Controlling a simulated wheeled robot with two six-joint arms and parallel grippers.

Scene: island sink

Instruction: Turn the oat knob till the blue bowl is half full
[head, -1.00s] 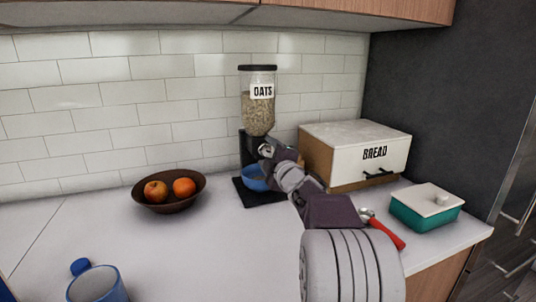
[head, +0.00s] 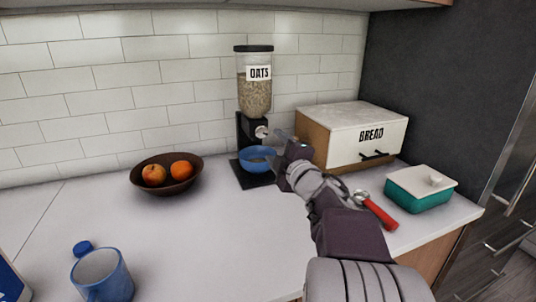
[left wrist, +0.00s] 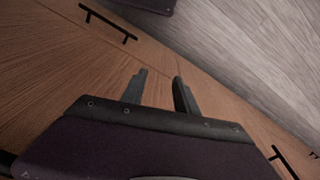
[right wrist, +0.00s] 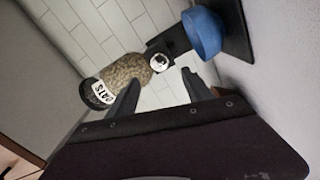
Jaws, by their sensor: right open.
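The oat dispenser (head: 254,95) stands against the tiled wall, its clear jar partly filled with oats. Its round pale knob (head: 262,131) is on the black stand's front; it also shows in the right wrist view (right wrist: 159,63). My left gripper (left wrist: 160,88) is open and empty, over wooden cabinet fronts.
A bread box (head: 352,135) stands right of the dispenser. A red-handled scoop (head: 376,211) and a teal lidded dish (head: 420,192) lie at right. A brown fruit bowl (head: 167,182) is left, a blue mug (head: 102,275) at front left. The middle counter is clear.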

